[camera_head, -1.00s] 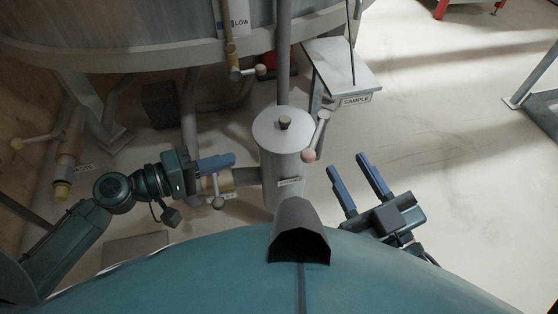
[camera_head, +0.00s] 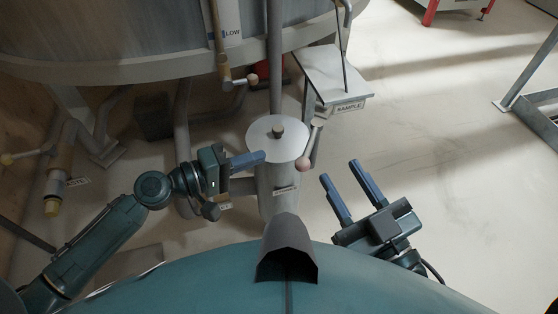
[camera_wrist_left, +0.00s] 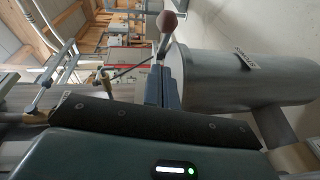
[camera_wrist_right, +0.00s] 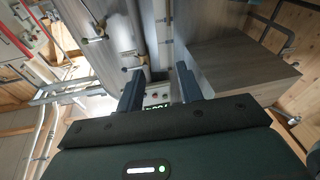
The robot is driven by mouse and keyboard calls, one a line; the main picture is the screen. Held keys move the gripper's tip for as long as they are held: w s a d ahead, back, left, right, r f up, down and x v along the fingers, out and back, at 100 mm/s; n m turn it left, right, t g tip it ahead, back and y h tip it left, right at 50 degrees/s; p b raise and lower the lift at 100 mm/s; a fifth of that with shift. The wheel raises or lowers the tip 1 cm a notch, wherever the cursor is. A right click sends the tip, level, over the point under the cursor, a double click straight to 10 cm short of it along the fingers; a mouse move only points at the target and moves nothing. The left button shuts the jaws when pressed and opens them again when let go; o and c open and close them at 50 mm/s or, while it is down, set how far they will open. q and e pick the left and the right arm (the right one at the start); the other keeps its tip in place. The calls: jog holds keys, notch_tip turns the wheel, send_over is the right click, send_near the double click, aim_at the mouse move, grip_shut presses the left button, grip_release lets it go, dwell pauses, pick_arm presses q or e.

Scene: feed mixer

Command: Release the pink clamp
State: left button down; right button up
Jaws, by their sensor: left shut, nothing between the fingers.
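The pink clamp is a pale lever with a pink ball knob (camera_head: 303,164) at the right side of the grey canister's lid (camera_head: 262,136). Its lever slants up and right to a pale end. In the left wrist view the knob (camera_wrist_left: 172,22) is above the fingertips, beside the canister (camera_wrist_left: 225,80). My left gripper (camera_head: 262,157) is shut and empty, its blue fingertips overlapping the canister's upper left in the head view, left of the knob. I cannot tell whether it touches the canister. My right gripper (camera_head: 340,172) is open and empty, right of the canister.
A large round tank (camera_head: 120,45) fills the back left. A shelf marked SAMPLE (camera_head: 335,75) stands behind right of the canister. A LOW valve handle (camera_head: 238,81) hangs above the canister in the picture.

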aim_at(280, 164)
pick_arm(q)
jog(key=d, duration=0.4)
jog(key=shift+w+f, duration=0.15)
jog(key=shift+f, duration=0.15)
jog(key=shift+s+d+f+p, duration=0.1)
jog(key=shift+d+f+p, duration=0.05)
jog(key=shift+d, duration=0.25)
jog(key=shift+s+d+f+p, duration=0.1)
jog(key=shift+d+p, duration=0.05)
jog(key=shift+d, duration=0.2)
